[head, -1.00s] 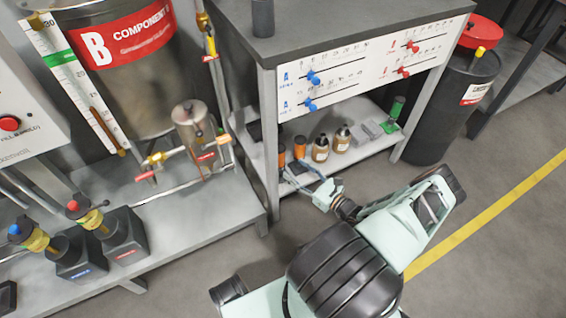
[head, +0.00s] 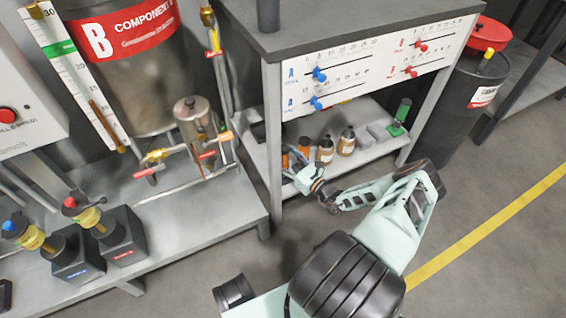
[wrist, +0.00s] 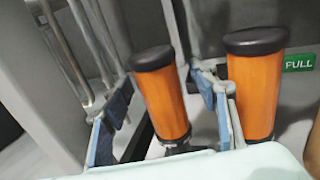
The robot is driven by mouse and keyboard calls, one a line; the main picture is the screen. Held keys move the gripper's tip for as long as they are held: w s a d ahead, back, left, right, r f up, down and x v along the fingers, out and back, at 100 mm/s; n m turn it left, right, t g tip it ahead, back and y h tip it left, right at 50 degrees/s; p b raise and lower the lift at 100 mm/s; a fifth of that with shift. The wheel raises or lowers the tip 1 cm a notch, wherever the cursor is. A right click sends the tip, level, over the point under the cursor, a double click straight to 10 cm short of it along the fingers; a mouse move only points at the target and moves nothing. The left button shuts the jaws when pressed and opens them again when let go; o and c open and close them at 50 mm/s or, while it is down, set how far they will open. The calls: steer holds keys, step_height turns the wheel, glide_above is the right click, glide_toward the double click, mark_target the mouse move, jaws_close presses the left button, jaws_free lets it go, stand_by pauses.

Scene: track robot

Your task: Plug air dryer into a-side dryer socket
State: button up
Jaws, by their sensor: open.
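Two orange cylinders with black caps stand upright in the wrist view, a left one (wrist: 165,95) and a right one (wrist: 254,90). Both look like air dryers. In the head view an orange cylinder (head: 304,145) shows on the lower shelf, and the other is partly hidden beside my gripper (head: 296,172). In the wrist view my gripper (wrist: 160,98) is open, with its blue-padded fingers on either side of the left cylinder. The right finger lies between the two cylinders. Whether a finger touches the cylinder I cannot tell. I cannot make out the a-side dryer socket.
Brown bottles (head: 346,141), grey blocks (head: 379,134) and a green item (head: 401,118) share the lower shelf (head: 372,152). The slider panel (head: 375,67) and tabletop are above it. A table leg (head: 273,150) stands left of my gripper.

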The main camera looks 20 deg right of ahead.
steer(key=c, duration=1.4)
